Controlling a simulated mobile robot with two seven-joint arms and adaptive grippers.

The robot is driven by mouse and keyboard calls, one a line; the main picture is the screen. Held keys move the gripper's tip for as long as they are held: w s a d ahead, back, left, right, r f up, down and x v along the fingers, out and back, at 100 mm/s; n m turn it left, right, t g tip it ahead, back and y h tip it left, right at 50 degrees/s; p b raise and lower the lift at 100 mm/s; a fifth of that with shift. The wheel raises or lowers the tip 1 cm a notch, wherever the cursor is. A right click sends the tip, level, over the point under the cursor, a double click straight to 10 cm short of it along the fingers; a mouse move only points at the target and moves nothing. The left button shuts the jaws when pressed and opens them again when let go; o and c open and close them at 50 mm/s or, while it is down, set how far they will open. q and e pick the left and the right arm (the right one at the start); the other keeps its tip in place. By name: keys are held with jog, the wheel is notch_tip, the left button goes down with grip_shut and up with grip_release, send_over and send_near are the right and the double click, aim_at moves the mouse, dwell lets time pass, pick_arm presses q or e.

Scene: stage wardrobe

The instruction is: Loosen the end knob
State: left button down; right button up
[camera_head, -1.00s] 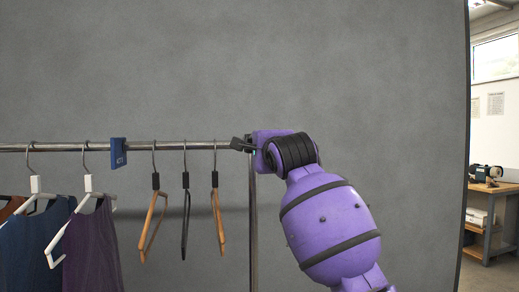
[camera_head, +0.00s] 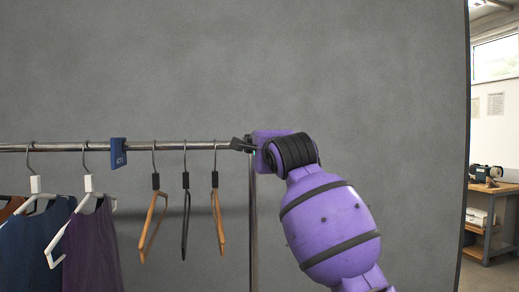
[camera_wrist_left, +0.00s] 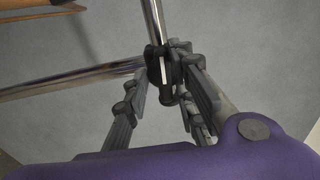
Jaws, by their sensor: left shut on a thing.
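The dark end knob (camera_wrist_left: 161,66), with a pale line on it, sits where the chrome rail (camera_wrist_left: 75,80) meets the upright post (camera_wrist_left: 153,20) in the left wrist view. My left gripper (camera_wrist_left: 168,70) has its dark fingers on both sides of the knob and is shut on it. In the head view my left gripper (camera_head: 243,145) is at the right end of the rail (camera_head: 70,147), above the post (camera_head: 253,220). The knob is hidden there by the gripper. My right gripper is not in view.
Three empty hangers (camera_head: 186,200) and a blue tag (camera_head: 118,153) hang on the rail to the left of the gripper. Garments on white hangers (camera_head: 95,240) hang further left. A grey backdrop (camera_head: 300,60) stands behind. A workbench (camera_head: 497,187) is at far right.

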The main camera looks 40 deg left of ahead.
pick_arm(q)
jog(key=shift+a+f, duration=0.2)
jog(key=shift+f, duration=0.3)
jog(key=c, duration=1.8)
grip_release()
jog(key=shift+o, duration=1.4)
jog(key=shift+s+r, duration=0.1)
jog(key=shift+r, duration=0.15)
jog(key=v, duration=1.2)
